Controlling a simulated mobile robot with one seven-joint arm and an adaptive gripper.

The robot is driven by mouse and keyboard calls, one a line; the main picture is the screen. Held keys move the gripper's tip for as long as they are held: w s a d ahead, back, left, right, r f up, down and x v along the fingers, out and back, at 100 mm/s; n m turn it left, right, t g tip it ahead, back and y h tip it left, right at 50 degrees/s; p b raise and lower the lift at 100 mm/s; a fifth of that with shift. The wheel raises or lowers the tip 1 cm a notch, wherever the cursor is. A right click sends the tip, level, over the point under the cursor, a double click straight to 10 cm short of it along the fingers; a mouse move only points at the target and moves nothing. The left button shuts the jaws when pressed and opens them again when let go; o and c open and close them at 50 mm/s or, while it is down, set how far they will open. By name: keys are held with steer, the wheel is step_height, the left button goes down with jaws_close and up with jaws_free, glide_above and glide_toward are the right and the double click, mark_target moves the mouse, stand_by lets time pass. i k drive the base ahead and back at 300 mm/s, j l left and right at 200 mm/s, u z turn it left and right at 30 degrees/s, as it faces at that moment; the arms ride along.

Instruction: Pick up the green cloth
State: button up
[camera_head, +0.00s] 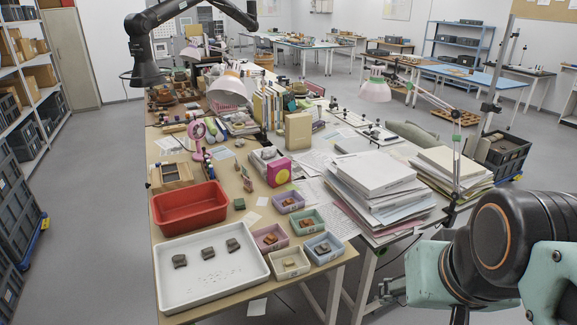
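A small dark green item (239,204), perhaps the folded green cloth, lies on the table right of the red bin; it is too small to be sure it is cloth. A larger grey-green, soft-looking bundle (412,134) lies farther back, behind the paper stacks. My gripper (388,291) is at the lower right, beyond the table's right edge and low beside it. It is apart from both green things. It is small and partly hidden by my arm, so its finger opening is unclear.
A red bin (190,207) and a white tray (212,268) with 3 dark sherds fill the table's front left. Several small coloured trays with sherds stand right of them. Tall paper stacks (375,185) line the right side. A pink fan (198,140) and lamps stand farther back.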

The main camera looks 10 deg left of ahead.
mark_target(240, 204)
steer(key=j, duration=0.45)
steer(key=k+j+z, duration=0.15)
steer(key=j, duration=0.75)
steer(key=k+j+z, duration=0.15)
steer(key=j, duration=0.7)
steer(key=k+j+z, duration=0.15)
steer(key=j, duration=0.3)
steer(key=j+z, duration=0.15)
steer(key=j, duration=0.35)
steer(key=j+z, duration=0.15)
steer(key=j, duration=0.4)
steer(key=k+j+z, duration=0.15)
steer(key=j, duration=0.35)
steer(key=j+z, duration=0.1)
steer(key=j, duration=0.3)
steer(key=i+j+z, duration=0.1)
steer(key=j, duration=0.3)
